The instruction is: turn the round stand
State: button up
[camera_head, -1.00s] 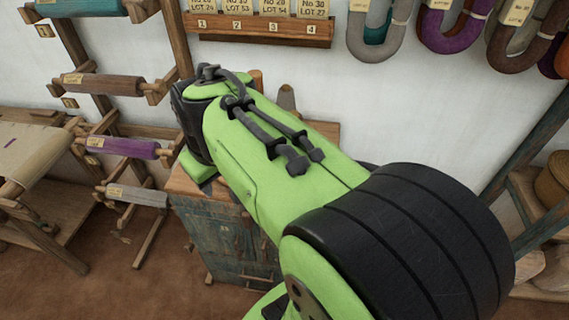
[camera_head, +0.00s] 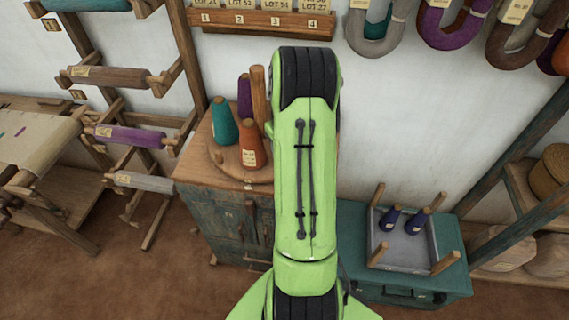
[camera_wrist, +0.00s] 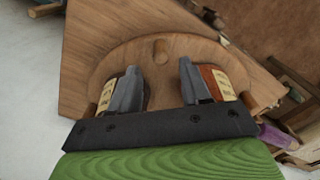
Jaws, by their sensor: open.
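The round stand (camera_head: 228,160) is a wooden disc on top of a cabinet. It carries a teal cone (camera_head: 224,122), an orange cone (camera_head: 249,148) and a purple cone (camera_head: 244,98). My arm covers its right side in the head view. In the wrist view the stand (camera_wrist: 130,58) lies below my gripper (camera_wrist: 158,68), which is open with its fingers spread. Labelled cones, one orange (camera_wrist: 212,80), show partly behind both fingers. I cannot tell whether the fingers touch anything.
The cabinet (camera_head: 205,205) has a wooden top. A teal chest (camera_head: 350,225) with a grey tray (camera_head: 405,250) stands at right. A yarn rack (camera_head: 125,135) is at left. A numbered shelf (camera_head: 260,24) and hanging skeins (camera_head: 440,28) are on the wall.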

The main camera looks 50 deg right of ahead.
notch_tip(320, 180, down, 6)
jog(key=shift+f, duration=0.2)
grip_shut()
